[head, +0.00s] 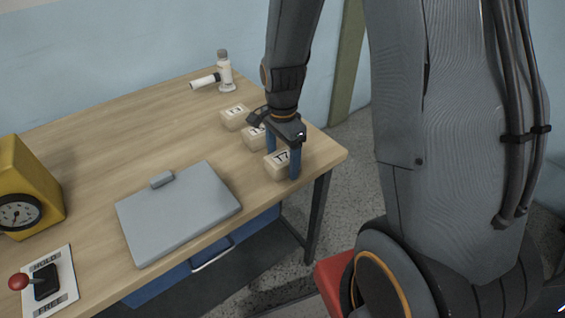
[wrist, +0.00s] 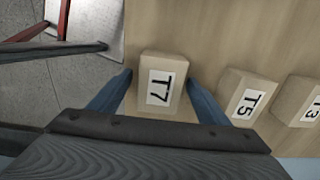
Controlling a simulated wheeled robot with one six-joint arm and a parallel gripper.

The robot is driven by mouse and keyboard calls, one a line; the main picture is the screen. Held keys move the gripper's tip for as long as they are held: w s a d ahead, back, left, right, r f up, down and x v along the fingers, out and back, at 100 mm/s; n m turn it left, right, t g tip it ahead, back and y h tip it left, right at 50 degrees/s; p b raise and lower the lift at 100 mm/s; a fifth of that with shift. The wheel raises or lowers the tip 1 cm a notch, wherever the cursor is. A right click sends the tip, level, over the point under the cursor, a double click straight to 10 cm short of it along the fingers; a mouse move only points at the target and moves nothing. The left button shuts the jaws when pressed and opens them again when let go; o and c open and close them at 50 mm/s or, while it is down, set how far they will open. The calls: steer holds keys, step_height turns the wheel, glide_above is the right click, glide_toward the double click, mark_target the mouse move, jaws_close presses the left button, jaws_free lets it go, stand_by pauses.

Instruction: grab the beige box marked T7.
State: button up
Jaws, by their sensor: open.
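The beige box marked T7 (wrist: 162,82) sits on the wooden table near its right corner, and its label reads clearly in the wrist view. In the head view the same box (head: 277,166) is partly hidden by my gripper (head: 283,163). My gripper's two blue fingers also show in the wrist view (wrist: 158,92), one on each side of the T7 box. The gripper is open. I cannot tell whether either finger touches the box.
A box marked T5 (wrist: 243,97) stands close beside the right finger, with a box marked T3 (wrist: 299,101) beyond it. A grey clipboard-like case (head: 177,212) lies on the table (head: 100,130). The table edge is close to T7.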

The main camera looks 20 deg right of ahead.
steer(key=shift+c, duration=0.4)
steer(key=c, duration=1.2)
steer(key=shift+r, duration=0.15)
